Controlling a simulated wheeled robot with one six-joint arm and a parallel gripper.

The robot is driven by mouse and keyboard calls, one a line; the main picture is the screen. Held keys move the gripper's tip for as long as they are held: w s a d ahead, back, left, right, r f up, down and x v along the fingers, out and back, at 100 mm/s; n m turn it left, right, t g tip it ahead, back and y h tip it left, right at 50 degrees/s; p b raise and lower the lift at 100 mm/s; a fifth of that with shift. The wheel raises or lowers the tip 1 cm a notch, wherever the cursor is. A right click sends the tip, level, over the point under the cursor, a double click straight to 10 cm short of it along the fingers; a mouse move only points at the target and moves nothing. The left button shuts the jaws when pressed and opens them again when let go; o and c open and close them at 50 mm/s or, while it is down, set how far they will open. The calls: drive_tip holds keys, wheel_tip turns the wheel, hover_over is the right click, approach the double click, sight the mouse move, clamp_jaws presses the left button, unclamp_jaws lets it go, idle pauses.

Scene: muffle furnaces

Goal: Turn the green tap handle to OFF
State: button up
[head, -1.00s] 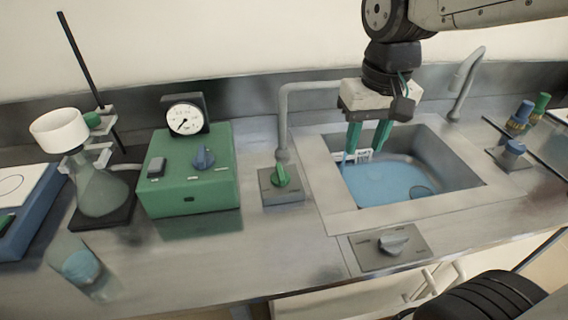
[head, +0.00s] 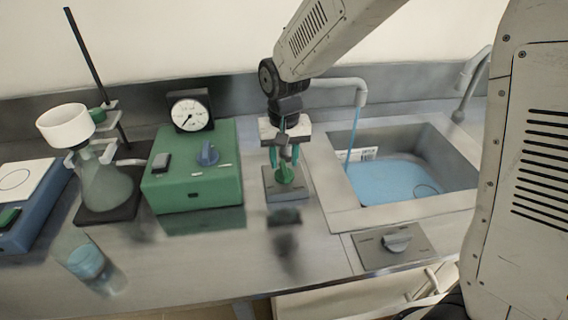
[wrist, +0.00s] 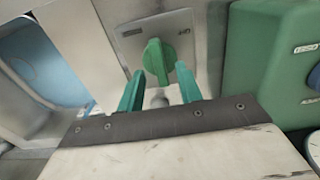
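The green tap handle (head: 285,175) sits on a grey plate (head: 299,190) between the green box and the sink. In the wrist view the handle (wrist: 154,60) stands on its plate, which has a small label on each side; I cannot read them clearly. My gripper (head: 287,166) points down over the handle. Its green fingers (wrist: 160,84) are spread, one toward each side of the handle, with gaps showing. The tap spout (head: 360,94) hangs over the sink, and a thin blue stream (head: 352,136) falls from it. My gripper partly hides the handle in the head view.
A green box (head: 190,186) with a blue knob and a gauge stands close to the left. The sink (head: 448,153) holding blue water is to the right. A grey knob plate (head: 375,258) lies at the front. A flask (head: 108,188) and beaker (head: 82,261) stand farther left.

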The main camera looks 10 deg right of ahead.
drive_tip(key=shift+f, duration=1.15)
drive_tip(key=shift+c, duration=0.2)
clamp_jaws()
